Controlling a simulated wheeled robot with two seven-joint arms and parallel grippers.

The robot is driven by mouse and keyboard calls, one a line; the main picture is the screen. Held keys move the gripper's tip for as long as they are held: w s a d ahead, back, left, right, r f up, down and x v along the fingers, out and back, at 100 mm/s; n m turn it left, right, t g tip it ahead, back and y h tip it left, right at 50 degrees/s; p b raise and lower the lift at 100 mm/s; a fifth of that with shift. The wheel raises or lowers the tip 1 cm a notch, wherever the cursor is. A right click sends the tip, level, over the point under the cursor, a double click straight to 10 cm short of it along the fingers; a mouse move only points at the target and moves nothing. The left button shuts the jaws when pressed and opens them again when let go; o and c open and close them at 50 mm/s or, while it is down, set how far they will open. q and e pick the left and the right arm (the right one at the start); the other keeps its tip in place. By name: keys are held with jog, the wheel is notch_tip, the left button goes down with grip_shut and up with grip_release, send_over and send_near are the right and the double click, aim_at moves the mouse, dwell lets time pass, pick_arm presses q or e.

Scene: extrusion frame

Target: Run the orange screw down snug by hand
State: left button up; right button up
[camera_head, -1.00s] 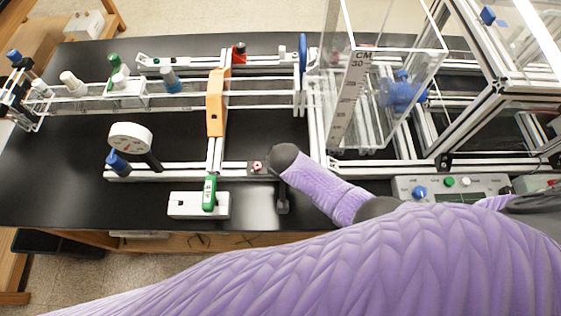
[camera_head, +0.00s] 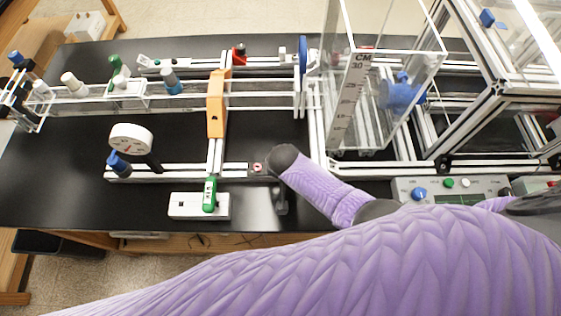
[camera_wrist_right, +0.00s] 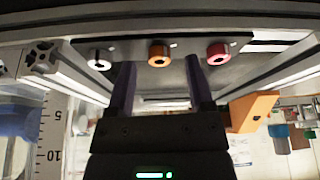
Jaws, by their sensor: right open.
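The orange screw (camera_wrist_right: 158,50) shows in the right wrist view as a round socketed head at a dark plate (camera_wrist_right: 135,50). I cannot tell whether the head touches the plate. In the head view my right wrist (camera_head: 285,160) covers the orange screw; a pink screw (camera_head: 257,167) shows beside it. My left gripper is out of view.
An orange bracket (camera_head: 216,105) and a green-handled part (camera_head: 209,194) stand left of my wrist. A clear box with a CM scale (camera_head: 352,95) rises close on the right. A dial gauge (camera_head: 130,138) stands at left. Bare black table (camera_head: 60,170) lies far left.

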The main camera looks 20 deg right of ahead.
jog(key=p+v, duration=0.4)
jog(key=v, duration=0.5)
jog(key=shift+r, duration=0.3)
jog(key=shift+s, duration=0.1)
